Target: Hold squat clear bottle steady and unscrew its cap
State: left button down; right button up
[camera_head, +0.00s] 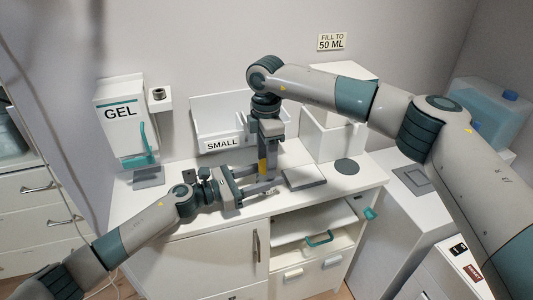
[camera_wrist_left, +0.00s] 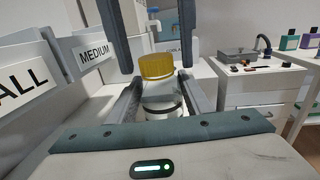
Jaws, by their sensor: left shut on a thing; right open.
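The squat clear bottle (camera_wrist_left: 160,96) stands upright in the left wrist view, with a ribbed yellow cap (camera_wrist_left: 157,67) on top. My left gripper (camera_wrist_left: 162,104) is shut on the bottle's body, one finger on each side. My right gripper (camera_wrist_left: 153,40) comes down from above, open, its fingers apart to the left and right of the cap. In the head view my right gripper (camera_head: 268,160) points down just above my left gripper (camera_head: 262,186). A sliver of yellow shows there between the fingers; the bottle is mostly hidden.
A white bin labelled SMALL (camera_head: 205,133) stands behind the grippers. A GEL dispenser (camera_head: 121,118) is on the wall at left. A grey pad (camera_head: 304,177) and a dark round disc (camera_head: 347,166) lie on the counter to the right.

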jog(key=c, duration=1.1)
jog(key=shift+c, duration=0.2)
